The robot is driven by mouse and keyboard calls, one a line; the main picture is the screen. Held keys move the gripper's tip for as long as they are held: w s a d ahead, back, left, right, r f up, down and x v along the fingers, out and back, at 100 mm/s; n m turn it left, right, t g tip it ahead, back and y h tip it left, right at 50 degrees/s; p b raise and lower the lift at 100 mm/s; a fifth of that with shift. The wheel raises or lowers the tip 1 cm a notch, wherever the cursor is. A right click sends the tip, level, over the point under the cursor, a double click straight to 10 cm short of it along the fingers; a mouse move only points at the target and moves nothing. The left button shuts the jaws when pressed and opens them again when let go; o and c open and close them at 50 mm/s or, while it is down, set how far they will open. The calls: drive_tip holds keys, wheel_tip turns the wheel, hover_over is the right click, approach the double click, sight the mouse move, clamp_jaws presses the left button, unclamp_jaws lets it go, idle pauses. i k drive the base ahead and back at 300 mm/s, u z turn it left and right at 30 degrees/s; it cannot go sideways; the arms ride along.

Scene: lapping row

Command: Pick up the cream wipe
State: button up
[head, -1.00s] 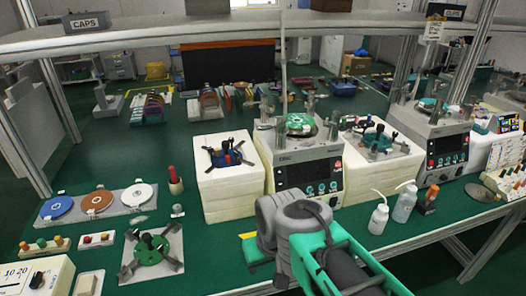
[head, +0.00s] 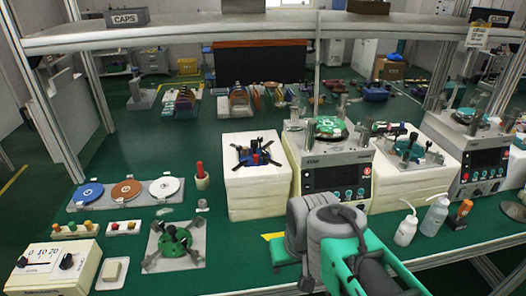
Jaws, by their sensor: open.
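A small cream block-like pad (head: 112,270), which looks like the cream wipe, lies on the green bench at the lower left. It sits between a cream box with a dial (head: 55,268) and a grey plate with a green star-shaped fixture (head: 175,247). Nothing touches it from above. My grey and green arm shows at the bottom centre, well to the right of the pad. My gripper's fingertips are not visible.
A row of blue, brown and white discs (head: 126,190) lies behind the pad. A white stack (head: 257,190) and a machine (head: 330,178) stand at the centre. White bottles (head: 406,230) stand right of my arm. An overhead shelf (head: 250,27) spans the bench.

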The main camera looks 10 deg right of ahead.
sight(113, 270)
drive_tip(key=u, duration=1.45)
drive_tip(key=k, duration=0.65)
drive_tip(key=u, duration=0.7)
drive_tip(key=i, duration=2)
drive_tip(key=z, duration=0.5)
